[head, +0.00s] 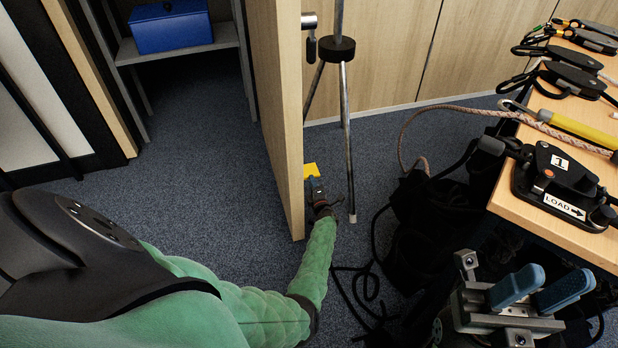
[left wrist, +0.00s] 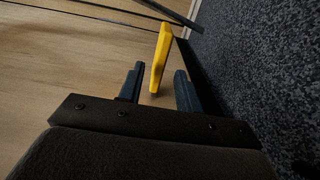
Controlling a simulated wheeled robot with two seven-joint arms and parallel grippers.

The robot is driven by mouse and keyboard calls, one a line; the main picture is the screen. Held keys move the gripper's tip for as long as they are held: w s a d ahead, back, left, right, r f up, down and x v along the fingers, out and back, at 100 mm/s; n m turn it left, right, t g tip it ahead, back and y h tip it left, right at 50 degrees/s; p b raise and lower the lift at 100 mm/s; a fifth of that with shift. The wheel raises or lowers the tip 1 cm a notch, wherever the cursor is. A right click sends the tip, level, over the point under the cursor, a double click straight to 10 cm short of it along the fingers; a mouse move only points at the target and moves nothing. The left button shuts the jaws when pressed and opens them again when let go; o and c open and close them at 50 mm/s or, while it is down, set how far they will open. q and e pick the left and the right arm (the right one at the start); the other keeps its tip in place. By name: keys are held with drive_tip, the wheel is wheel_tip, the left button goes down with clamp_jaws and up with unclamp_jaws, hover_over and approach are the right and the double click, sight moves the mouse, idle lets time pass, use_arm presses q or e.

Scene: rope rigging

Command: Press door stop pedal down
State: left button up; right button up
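The yellow door stop pedal (head: 310,169) is low on the side of the wooden door (head: 276,100), near the carpet. In the left wrist view the pedal (left wrist: 160,55) is a narrow yellow bar, its near end appearing between my fingers. My left gripper (head: 315,187) reaches down beside the door's lower edge, right at the pedal. Its two dark blue fingers stand apart in the left wrist view (left wrist: 158,88), with nothing clamped. I cannot tell whether they touch the pedal. My right gripper (head: 541,284) is at the lower right, its blue fingers apart and empty.
A metal tripod (head: 347,130) stands just right of the door and my left arm. A table (head: 510,202) with rigging gear is at the right, with a dark bag (head: 425,215) and loose rope below. A shelf with a blue box (head: 170,27) is behind the door's left side.

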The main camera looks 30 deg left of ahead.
use_arm(q)
drive_tip(key=b+x, duration=0.1)
drive_tip(key=x, duration=0.3)
drive_tip(key=shift+f, duration=0.15)
drive_tip(key=shift+w+a+b, duration=0.4)
drive_tip(key=shift+a, duration=0.05)
drive_tip(key=shift+c, duration=0.2)
